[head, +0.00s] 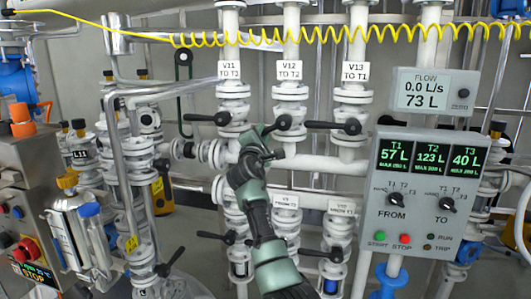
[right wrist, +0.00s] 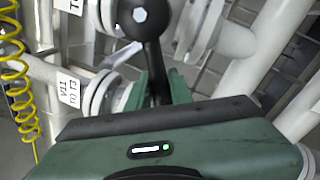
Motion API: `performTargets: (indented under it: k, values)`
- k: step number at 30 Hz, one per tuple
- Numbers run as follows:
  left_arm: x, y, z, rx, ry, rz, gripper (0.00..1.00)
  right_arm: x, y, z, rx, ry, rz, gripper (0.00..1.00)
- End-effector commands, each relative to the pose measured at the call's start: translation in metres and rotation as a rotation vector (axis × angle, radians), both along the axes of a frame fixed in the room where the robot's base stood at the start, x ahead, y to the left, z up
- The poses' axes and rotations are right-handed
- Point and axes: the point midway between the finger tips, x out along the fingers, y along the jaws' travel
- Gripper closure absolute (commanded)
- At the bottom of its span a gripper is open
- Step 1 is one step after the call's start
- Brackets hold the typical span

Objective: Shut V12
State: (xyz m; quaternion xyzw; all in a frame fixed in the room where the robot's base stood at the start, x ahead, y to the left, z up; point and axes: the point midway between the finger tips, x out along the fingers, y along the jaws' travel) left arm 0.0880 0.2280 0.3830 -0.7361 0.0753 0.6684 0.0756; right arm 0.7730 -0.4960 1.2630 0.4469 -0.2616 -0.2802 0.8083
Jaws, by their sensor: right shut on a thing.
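V12 is the white valve (head: 290,92) on the middle vertical pipe, under a label (head: 290,70) reading "V12 TO T2". Its black lever (head: 283,122) points left and slightly down from its round hub. My right gripper (head: 263,133) is shut on this lever, reaching up from below. In the right wrist view the lever (right wrist: 154,62) runs from its hub down between the green fingers (right wrist: 160,90). The lever's far end is hidden by the gripper. My left gripper is not in view.
V11's black lever (head: 203,118) points left. V13's lever (head: 325,125) also points left, towards V12's hub. A control panel (head: 420,190) at right has a flow display (head: 420,92) reading 0.0 L/s, 73 L. A yellow coiled hose (head: 330,36) hangs across the top. Lower valves stand close below.

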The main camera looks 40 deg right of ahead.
Motion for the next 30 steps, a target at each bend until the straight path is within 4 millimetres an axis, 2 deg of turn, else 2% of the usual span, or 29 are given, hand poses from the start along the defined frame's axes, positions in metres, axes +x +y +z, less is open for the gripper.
performTargets:
  k: [1,9,18,30]
  values:
    - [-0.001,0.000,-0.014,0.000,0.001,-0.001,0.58,0.002,0.003,0.004,0.026,-0.047,0.006,1.00]
    - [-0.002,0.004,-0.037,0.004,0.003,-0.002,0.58,0.004,0.005,0.024,0.174,-0.217,0.006,1.00]
    - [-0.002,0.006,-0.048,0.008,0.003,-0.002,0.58,0.004,0.005,0.038,0.281,-0.342,0.007,1.00]
    - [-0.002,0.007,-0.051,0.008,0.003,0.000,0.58,0.003,0.004,0.045,0.320,-0.390,0.007,1.00]
